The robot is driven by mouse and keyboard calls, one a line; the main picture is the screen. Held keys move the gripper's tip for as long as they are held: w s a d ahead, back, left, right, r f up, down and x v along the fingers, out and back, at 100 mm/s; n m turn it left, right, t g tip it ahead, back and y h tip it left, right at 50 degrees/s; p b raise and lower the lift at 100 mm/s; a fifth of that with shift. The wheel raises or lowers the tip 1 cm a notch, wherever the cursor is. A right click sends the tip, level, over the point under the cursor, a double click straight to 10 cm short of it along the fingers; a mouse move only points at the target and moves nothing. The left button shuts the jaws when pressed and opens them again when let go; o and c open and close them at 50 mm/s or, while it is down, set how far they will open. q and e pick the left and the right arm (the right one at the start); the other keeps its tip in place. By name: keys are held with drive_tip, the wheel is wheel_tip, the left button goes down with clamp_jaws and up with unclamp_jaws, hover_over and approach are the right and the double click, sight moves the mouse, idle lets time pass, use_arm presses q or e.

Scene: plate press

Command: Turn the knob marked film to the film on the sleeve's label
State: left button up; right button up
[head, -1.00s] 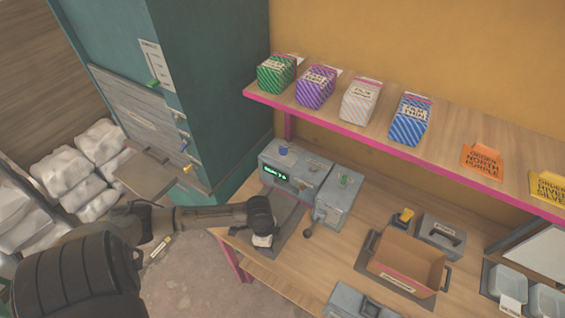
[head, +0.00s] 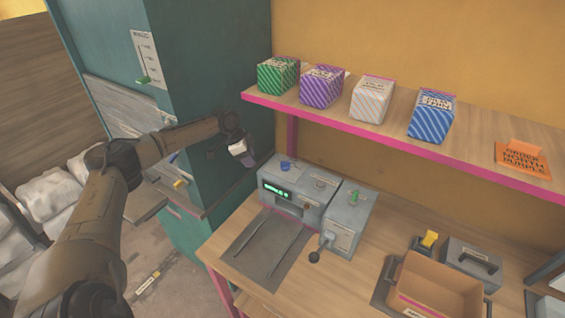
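A grey machine (head: 295,190) with a lit green display stands on the bench. A blue knob (head: 285,166) and a small grey knob (head: 320,183) are on its top. A grey box (head: 347,222) beside it carries a green knob (head: 355,196) and a dark ball-ended lever. The knob labels are too small to read, so I cannot tell which is marked film. My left gripper (head: 244,155) is raised above and left of the machine, apart from the knobs. A pale piece and a purplish piece show at its tip; whether it holds them is unclear. I cannot identify the sleeve.
The pink-edged shelf (head: 390,135) holds green, purple, silver and blue striped boxes and an orange card (head: 522,158) reading "ORDER NORTH PURPLE". A teal cabinet (head: 205,70) stands left, close to my gripper. A dark mat (head: 262,250) lies clear before the machine; a brown tray (head: 435,285) is right.

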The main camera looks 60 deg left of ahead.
sight(283, 162)
use_arm(q)
drive_tip(key=w+d, duration=0.1)
drive_tip(key=w, duration=0.2)
drive_tip(key=w+d, duration=0.2)
drive_tip(key=w, duration=0.1)
drive_tip(key=w+d+p, duration=0.1)
drive_tip(key=w, duration=0.3)
drive_tip(key=shift+d+f, duration=0.3)
drive_tip(key=shift+x, duration=1.15)
clamp_jaws()
